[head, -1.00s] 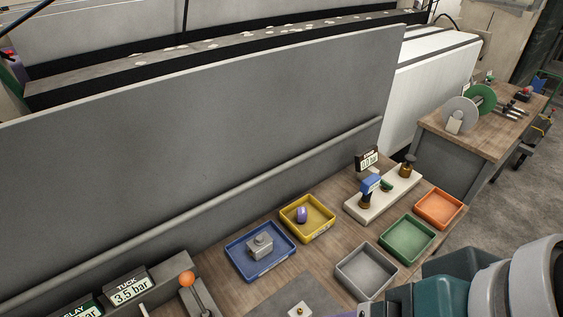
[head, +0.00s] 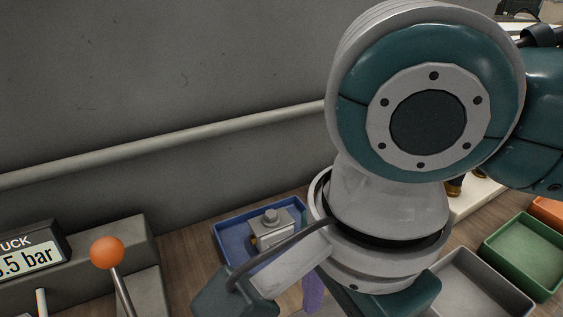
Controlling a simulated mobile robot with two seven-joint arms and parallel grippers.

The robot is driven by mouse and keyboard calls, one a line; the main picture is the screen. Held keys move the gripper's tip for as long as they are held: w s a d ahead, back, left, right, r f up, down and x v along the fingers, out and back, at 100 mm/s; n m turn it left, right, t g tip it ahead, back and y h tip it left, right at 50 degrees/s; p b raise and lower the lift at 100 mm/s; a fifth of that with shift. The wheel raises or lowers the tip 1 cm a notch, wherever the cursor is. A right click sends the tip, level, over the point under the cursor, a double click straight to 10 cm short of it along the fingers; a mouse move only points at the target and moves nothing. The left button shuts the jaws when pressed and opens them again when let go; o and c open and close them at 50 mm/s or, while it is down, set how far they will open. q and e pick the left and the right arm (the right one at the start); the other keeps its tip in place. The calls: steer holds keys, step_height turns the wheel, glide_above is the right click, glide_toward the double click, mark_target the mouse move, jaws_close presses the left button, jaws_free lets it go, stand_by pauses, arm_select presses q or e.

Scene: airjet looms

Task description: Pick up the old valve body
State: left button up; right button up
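A grey, block-shaped valve body with a round knob on top (head: 268,226) sits in the blue tray (head: 226,246). I cannot tell from its look whether it is the old one. My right arm comes in from the right and fills the middle of the head view. Its lower end hangs in front of the blue tray and hides the tray's right and front parts. The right fingertips cannot be made out, so whether that gripper is open or shut is unclear. My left gripper is not in view.
An orange-knobbed lever (head: 107,252) and a pressure display (head: 28,258) stand at the left. A grey tray (head: 480,285), a green tray (head: 522,256) and an orange tray (head: 550,212) are at the right. The grey loom panel (head: 150,90) with its rail (head: 150,158) rises behind.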

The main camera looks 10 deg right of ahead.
step_height(320, 180, down, 4)
steer(key=shift+s+r+b, duration=0.15)
steer(key=shift+r+b, duration=0.05)
steer(key=shift+b, duration=0.2)
arm_select(q)
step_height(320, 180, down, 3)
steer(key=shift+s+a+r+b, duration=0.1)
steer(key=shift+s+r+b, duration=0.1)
steer(key=shift+b, duration=0.6)
arm_select(e)
steer(key=f, duration=0.5)
steer(key=shift+s+d+f, duration=0.1)
steer(key=shift+s+d, duration=0.05)
steer(key=shift+d, duration=0.1)
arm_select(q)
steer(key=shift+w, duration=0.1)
arm_select(e)
jaws_close()
